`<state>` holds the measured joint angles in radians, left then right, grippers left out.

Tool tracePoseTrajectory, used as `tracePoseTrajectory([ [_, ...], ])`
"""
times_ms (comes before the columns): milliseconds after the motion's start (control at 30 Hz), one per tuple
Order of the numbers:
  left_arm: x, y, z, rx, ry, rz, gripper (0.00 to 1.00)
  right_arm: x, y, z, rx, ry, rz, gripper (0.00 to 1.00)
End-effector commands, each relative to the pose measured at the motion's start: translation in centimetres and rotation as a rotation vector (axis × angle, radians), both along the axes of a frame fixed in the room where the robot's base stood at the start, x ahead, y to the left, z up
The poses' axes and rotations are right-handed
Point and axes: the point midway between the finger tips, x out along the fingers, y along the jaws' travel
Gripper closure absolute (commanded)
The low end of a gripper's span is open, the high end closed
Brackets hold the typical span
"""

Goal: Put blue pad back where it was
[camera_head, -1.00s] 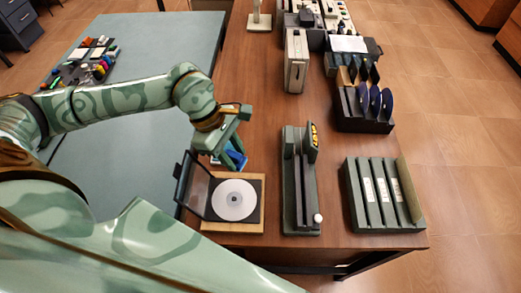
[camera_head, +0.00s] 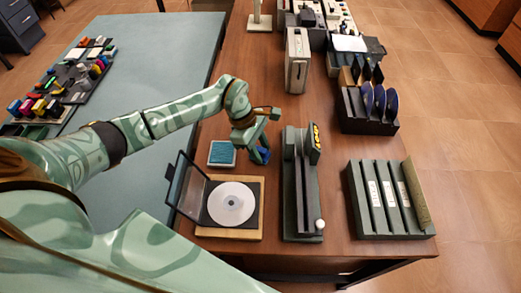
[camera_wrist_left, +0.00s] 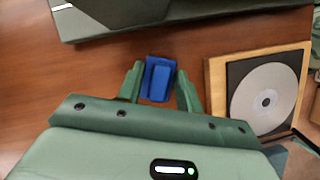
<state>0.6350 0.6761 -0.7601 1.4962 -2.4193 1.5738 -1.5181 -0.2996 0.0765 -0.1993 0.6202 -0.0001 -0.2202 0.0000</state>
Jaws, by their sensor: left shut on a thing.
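My left gripper (camera_head: 256,150) is shut on the blue pad (camera_head: 264,155), a small deep-blue block. In the head view they are above the brown table, between the square teal tile and the long dark green stand. The left wrist view shows the blue pad (camera_wrist_left: 158,78) between the two green fingers (camera_wrist_left: 160,88), over wood. In the head view I cannot tell whether the pad touches the table. My right gripper is not in view.
The square teal tile (camera_head: 222,153) with a pale edge lies left of the gripper. The disc player (camera_head: 232,203) with its lid up is in front. The green stand (camera_head: 301,190) is close on the right. The green slotted rack (camera_head: 390,200) is farther right.

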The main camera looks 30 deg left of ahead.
Motion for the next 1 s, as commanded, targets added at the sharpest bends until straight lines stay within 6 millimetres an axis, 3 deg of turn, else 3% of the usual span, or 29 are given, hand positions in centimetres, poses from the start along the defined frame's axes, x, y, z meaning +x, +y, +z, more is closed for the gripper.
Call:
tracePoseTrajectory([
  [367, 0.0, 0.0, -0.9, 0.0, -0.001, 0.0, 0.86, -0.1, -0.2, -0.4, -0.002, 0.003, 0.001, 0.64],
  [400, 0.0, 0.0, -0.9, 0.0, -0.001, 0.0, 0.62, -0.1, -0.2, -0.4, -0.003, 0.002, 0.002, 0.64],
  [467, 0.0, 0.0, -0.8, 0.0, -0.002, 0.001, 0.45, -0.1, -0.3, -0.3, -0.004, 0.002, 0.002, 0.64],
  [500, 0.0, 0.0, -0.8, 0.0, -0.002, 0.001, 0.43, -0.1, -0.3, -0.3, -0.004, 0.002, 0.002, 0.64],
  [767, 0.0, 0.0, -0.7, -0.001, -0.002, 0.001, 0.43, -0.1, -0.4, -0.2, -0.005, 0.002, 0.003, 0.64],
  [867, 0.1, 0.3, 0.1, 0.0, -0.004, 0.001, 0.43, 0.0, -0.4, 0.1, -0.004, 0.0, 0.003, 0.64],
  [1000, 0.0, 1.4, 2.7, 0.003, -0.006, 0.0, 0.43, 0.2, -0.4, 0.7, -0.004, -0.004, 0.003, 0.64],
])
